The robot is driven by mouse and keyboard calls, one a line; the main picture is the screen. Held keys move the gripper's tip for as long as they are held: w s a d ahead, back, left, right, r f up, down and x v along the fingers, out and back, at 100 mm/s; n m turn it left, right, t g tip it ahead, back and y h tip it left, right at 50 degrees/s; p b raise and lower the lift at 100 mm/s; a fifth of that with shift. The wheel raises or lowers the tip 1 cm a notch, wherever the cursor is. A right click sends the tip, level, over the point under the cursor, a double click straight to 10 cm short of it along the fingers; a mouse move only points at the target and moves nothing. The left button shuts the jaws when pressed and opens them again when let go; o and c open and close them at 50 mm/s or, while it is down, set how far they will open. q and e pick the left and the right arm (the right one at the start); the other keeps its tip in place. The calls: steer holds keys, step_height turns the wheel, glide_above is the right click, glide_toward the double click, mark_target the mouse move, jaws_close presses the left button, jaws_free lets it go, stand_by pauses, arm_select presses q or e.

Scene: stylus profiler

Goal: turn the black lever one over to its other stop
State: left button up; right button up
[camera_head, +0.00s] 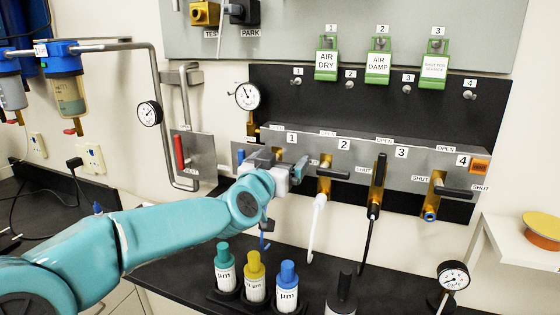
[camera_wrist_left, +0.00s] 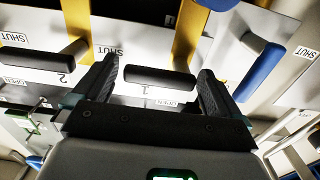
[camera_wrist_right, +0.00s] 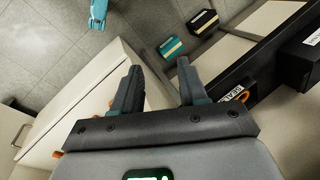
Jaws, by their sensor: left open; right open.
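The black lever one (camera_wrist_left: 158,77) shows in the left wrist view, lying crosswise beside the yellow valve body (camera_wrist_left: 188,32), its free end towards the SHUT label (camera_wrist_left: 108,53). The label 1 (camera_wrist_left: 145,89) is just below it there. My left gripper (camera_wrist_left: 158,66) is open, with one finger near each end of the lever; I cannot tell whether they touch it. In the head view my left gripper (camera_head: 290,170) is at the panel under the label 1 (camera_head: 291,138) and hides most of the lever. My right gripper (camera_wrist_right: 160,67) is open and empty, away from the panel.
Lever two (camera_head: 350,168) lies sideways right of my left gripper, and lever three (camera_head: 379,170) stands upright. A blue lever (camera_wrist_left: 260,70) is close by in the left wrist view. Capped bottles (camera_head: 255,278) stand on the bench below. A red handle (camera_head: 179,152) is to the left.

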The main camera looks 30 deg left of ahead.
arm_select(q)
steer(key=shift+d, duration=0.1)
steer(key=c, duration=1)
steer(key=shift+o, duration=0.2)
